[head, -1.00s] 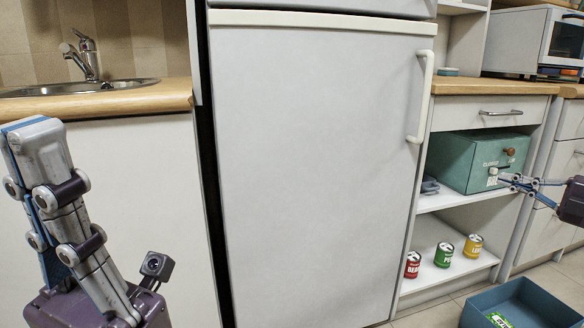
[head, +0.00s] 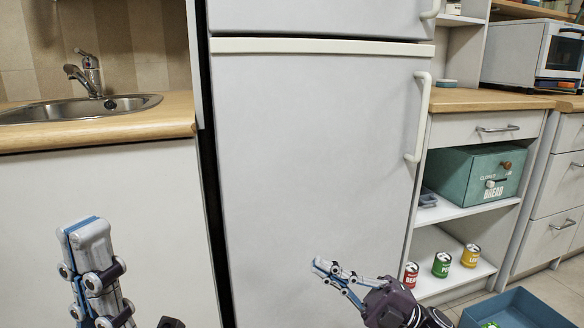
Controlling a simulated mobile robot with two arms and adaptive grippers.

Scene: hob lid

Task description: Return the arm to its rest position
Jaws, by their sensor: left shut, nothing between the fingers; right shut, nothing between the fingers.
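My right gripper (head: 322,266) is in front of the lower part of the white fridge door (head: 310,170). Its fingers are together, empty, and point left. Its arm comes in from the bottom right. My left gripper (head: 86,232) stands upright at the lower left, in front of the white cabinet under the sink. Its fingers are together, empty, and point up. Both grippers look clear of every object. A teal bread box (head: 462,174) with a brown knob and a pale catch stands on the upper shelf, away from the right gripper.
Red, green and yellow cans (head: 442,264) stand on the lower shelf. A blue open crate (head: 515,308) is on the floor at the bottom right, with a green item inside. The fridge handle (head: 420,118) sticks out. A sink (head: 80,108) is at the left.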

